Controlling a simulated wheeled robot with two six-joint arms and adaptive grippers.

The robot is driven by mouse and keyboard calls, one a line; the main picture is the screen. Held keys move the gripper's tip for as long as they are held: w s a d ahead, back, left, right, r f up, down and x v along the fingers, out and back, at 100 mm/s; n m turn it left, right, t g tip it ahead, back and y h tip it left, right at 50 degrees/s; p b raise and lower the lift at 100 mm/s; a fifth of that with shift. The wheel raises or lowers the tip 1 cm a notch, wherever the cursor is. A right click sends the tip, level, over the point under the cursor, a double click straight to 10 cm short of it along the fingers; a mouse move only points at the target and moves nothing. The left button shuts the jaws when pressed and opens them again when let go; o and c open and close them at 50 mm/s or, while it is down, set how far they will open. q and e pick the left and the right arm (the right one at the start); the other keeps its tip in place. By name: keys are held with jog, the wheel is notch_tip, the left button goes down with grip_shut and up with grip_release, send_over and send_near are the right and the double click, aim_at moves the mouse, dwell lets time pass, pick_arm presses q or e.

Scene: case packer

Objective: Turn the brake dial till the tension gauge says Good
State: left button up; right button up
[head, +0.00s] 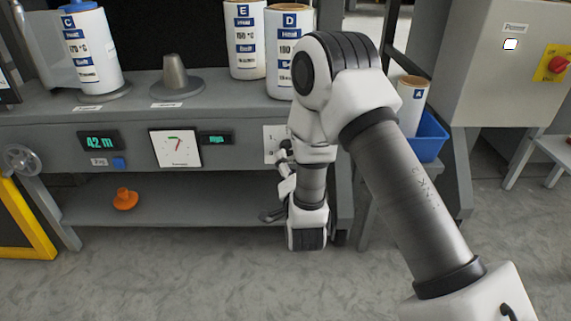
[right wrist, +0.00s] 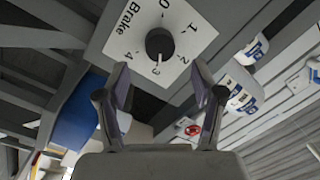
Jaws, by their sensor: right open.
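The brake dial is a dark round knob (right wrist: 160,42) on a white plate marked "Brake" with numbers 0 to 4, in the right wrist view. Its light pointer mark is close to the 3. In the head view only part of the plate (head: 270,140) shows beside my right arm; the knob is hidden. My right gripper (right wrist: 158,92) is open, its fingers apart and empty short of the knob. It also shows in the head view (head: 277,187), below the plate. The tension gauge (head: 175,147) has a white face and reddish needle; its reading is too small to tell. My left gripper is out of view.
A green display (head: 98,141) reads 42 m; another display (head: 215,138) sits right of the gauge. Labelled rolls C (head: 92,50), E (head: 245,45) and D (head: 285,60) stand on the bench. An orange part (head: 125,199) lies on the lower shelf. A blue bin (head: 430,135) stands right.

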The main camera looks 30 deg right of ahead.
aim_at(288, 149)
jog(key=b+x, duration=0.1)
jog(key=x, duration=0.5)
jog(key=shift+f+b, duration=0.1)
jog(key=shift+b, duration=0.3)
jog(key=shift+w+d, duration=0.1)
jog(key=shift+w, duration=0.05)
jog(key=c, duration=1.1)
jog(key=n+p, duration=0.2)
jog(key=p, duration=0.1)
jog(key=r+n+p, duration=0.1)
jog(key=n+p, duration=0.1)
jog(key=p, duration=0.1)
jog(key=shift+p, duration=0.3)
jog(key=shift+c, duration=0.2)
jog(key=shift+f+n, duration=0.35)
jog(key=shift+n, duration=0.15)
jog(key=o, duration=1.1)
jog(key=shift+o, duration=0.2)
